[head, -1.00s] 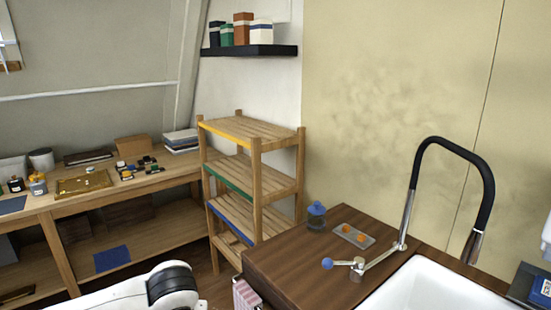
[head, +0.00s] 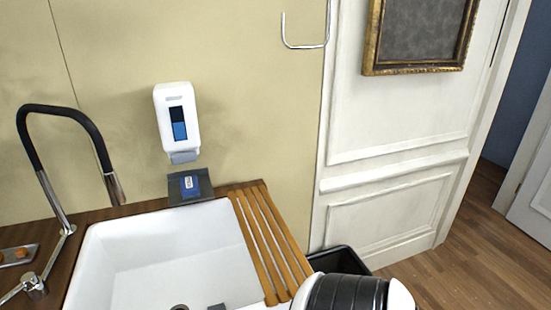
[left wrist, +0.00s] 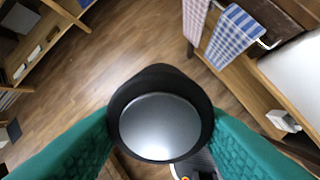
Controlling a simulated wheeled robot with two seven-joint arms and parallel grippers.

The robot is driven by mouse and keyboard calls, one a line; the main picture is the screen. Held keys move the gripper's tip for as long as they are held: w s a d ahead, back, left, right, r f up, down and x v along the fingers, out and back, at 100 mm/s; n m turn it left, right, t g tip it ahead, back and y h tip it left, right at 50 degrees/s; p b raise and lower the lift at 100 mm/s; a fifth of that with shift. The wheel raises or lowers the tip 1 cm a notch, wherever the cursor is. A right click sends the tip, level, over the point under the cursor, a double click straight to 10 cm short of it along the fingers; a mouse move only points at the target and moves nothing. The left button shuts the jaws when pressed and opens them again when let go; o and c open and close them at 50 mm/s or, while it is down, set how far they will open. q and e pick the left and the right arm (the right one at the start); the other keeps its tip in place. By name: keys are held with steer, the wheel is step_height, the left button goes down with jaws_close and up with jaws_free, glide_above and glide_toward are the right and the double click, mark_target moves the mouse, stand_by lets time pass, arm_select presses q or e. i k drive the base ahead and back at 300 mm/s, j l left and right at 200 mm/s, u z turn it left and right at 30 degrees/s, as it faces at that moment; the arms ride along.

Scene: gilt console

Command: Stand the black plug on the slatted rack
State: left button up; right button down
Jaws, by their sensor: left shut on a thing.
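The slatted rack (head: 268,238) is a set of light wooden slats lying across the right side of the white sink in the head view. The black plug (left wrist: 160,124) fills the middle of the left wrist view, a round black rim around a shiny grey face. My left gripper (left wrist: 160,118) is shut on it, with teal pads on both sides, and holds it above the wooden floor. The plug and left gripper do not show in the head view. My right gripper is in neither view.
The white sink (head: 150,262) has a black-hosed tap (head: 75,118) on its left. A grey stand with a blue item (head: 190,186) sits behind it, under a white wall dispenser (head: 177,118). A dark bin (head: 345,260) stands right of the rack. Cloths (left wrist: 235,38) hang by the counter.

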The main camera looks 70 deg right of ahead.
mark_target(267, 234)
steer(key=i+z, duration=0.2)
steer(key=z, duration=1.6)
steer(key=i+z, duration=0.25)
steer(key=z, duration=0.2)
steer(key=i+z, duration=0.2)
steer(key=z, duration=0.25)
